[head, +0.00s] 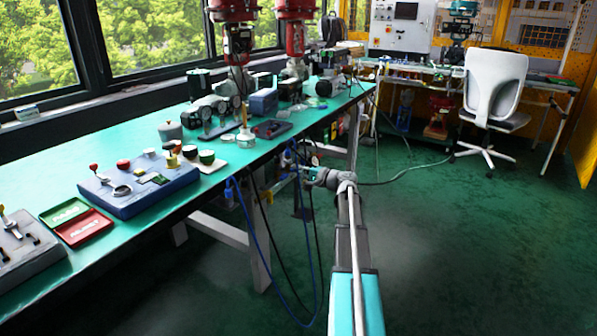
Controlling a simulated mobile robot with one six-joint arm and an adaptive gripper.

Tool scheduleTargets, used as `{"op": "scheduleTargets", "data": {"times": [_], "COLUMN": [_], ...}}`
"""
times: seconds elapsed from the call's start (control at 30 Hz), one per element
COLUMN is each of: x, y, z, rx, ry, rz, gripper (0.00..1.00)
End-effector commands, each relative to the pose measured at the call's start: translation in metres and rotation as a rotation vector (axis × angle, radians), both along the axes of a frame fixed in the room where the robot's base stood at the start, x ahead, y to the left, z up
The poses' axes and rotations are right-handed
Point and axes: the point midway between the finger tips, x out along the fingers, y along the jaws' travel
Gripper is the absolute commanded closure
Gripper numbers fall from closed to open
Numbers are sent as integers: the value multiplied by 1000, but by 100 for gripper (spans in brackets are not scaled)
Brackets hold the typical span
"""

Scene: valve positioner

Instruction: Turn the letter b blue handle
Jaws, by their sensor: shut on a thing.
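My gripper (303,171) is at the end of my arm, beside the front edge of the green bench. It reaches left to a small valve assembly (287,158) with blue parts and hoses below the bench top. The gripper is shut on a small part there. The part is too small and too covered to tell whether it is the blue handle. No letter b can be read in this view.
The long green bench (40,180) holds a blue control box (150,198), red and green trays (84,228), gauges and red drill presses (238,12). Blue and black hoses (262,262) hang down to the floor. A white chair (494,88) stands at the back right. The green floor (450,260) on the right is clear.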

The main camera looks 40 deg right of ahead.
Motion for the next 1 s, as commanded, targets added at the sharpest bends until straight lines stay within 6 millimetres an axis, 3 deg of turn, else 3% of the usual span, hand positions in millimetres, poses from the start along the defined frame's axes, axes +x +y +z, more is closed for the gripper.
{"op": "scheduleTargets", "data": {"times": [0.6, 0.63, 0.8, 1.0], "x": [0, 0, 0, 0], "y": [1, 1, 1, 0], "z": [0, 0, 0, 0], "rx": [-66, -66, -65, -64], "ry": [-26, -26, -26, -26], "rz": [1, 1, 1, 1], "gripper": [100, 84, 52, 51]}}
